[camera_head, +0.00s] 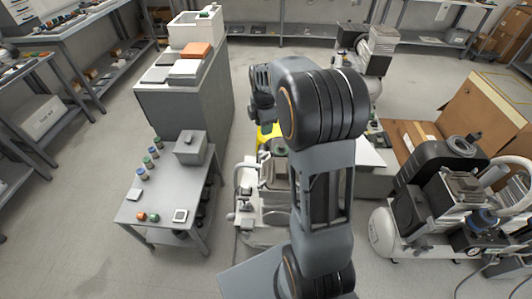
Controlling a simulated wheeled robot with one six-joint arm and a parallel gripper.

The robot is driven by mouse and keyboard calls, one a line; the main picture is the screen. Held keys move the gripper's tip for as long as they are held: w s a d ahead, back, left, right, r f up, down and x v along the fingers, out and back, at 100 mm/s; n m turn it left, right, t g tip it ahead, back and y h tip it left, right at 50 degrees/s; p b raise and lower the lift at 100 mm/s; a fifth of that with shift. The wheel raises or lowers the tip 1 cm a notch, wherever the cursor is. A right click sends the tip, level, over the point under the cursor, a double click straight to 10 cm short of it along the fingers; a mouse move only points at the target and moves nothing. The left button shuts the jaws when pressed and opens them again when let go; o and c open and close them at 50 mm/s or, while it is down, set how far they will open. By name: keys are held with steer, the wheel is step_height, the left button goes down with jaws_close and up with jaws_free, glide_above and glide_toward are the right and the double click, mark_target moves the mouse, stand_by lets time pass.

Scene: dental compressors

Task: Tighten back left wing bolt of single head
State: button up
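My arm fills the middle of the view, and its upper links cover much of what lies behind. I cannot make out my gripper's fingers. A compressor (248,185) with a pale body stands behind my arm, mostly hidden. Another compressor (385,228), with a white tank and dark motor, stands at the right. A third compressor (378,52) stands at the back. I cannot tell which is the single head one. No wing bolt can be made out.
A small grey table (160,215) with several jars and a grey box stands left of my arm. A grey cabinet (180,105) stands behind it. A cardboard box (485,110) is at the right. A yellow thing (268,131) shows beside my arm. Floor at the lower left is clear.

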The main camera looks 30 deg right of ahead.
mark_target(267, 153)
steer(key=w+f+n, duration=0.1)
steer(key=f, duration=0.4)
steer(key=w+d+f+n, duration=0.1)
steer(key=f, duration=0.5)
steer(key=d+f+n, duration=0.1)
steer(key=f, duration=0.5)
steer(key=shift+w+d+f+g, duration=0.2)
steer(key=shift+w+d+g, duration=0.1)
steer(key=shift+w, duration=0.1)
jaws_close()
